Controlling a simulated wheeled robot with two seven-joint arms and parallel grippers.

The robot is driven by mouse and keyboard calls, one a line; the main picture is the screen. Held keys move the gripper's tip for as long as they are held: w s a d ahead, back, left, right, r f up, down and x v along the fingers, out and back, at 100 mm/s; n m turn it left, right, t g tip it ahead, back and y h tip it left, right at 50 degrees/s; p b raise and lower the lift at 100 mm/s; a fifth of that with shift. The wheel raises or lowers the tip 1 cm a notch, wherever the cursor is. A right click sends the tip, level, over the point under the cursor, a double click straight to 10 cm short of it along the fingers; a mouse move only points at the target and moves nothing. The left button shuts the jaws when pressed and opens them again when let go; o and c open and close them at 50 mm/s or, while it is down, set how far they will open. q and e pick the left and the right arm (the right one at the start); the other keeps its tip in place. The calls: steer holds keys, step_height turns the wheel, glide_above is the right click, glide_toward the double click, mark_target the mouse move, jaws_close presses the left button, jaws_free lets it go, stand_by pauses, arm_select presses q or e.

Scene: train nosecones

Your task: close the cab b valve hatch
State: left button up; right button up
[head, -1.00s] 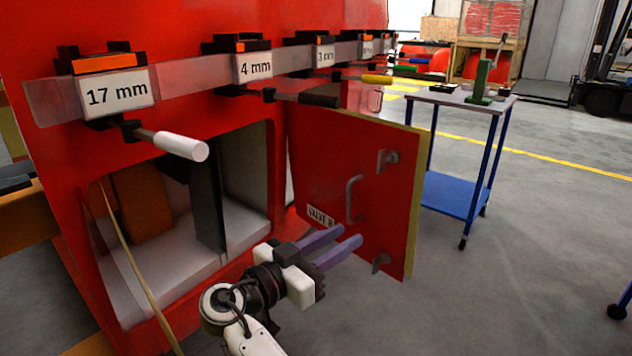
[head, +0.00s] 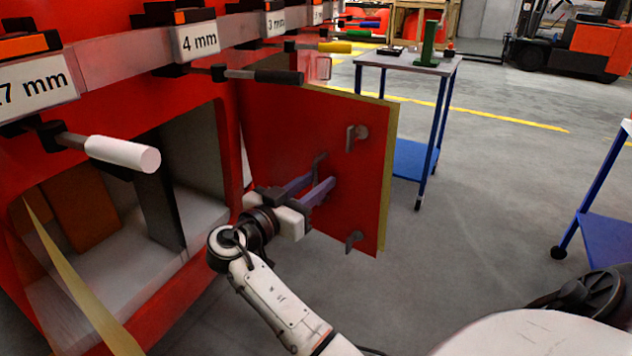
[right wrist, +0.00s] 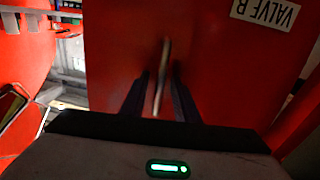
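The valve hatch (head: 355,200) is a red door with a yellowish edge. It stands swung open, out to the right of the dark opening (head: 205,160) in the red cab. Its bar handle (head: 320,160) is partly hidden behind my right gripper (head: 322,184). In the right wrist view the handle (right wrist: 162,75) stands between the two dark fingers of the right gripper (right wrist: 158,98), with a small gap on each side. My left gripper is not in view.
A rail (head: 120,55) with labelled tools crosses the cab above the opening. A white-handled tool (head: 122,152) and a black-handled one (head: 278,76) stick out. A blue cart (head: 410,158) stands behind the hatch, another (head: 605,235) at right. The floor between is clear.

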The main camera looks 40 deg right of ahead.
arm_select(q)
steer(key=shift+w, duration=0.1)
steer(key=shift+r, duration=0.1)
arm_select(e)
jaws_close()
steer(key=shift+d, duration=0.15)
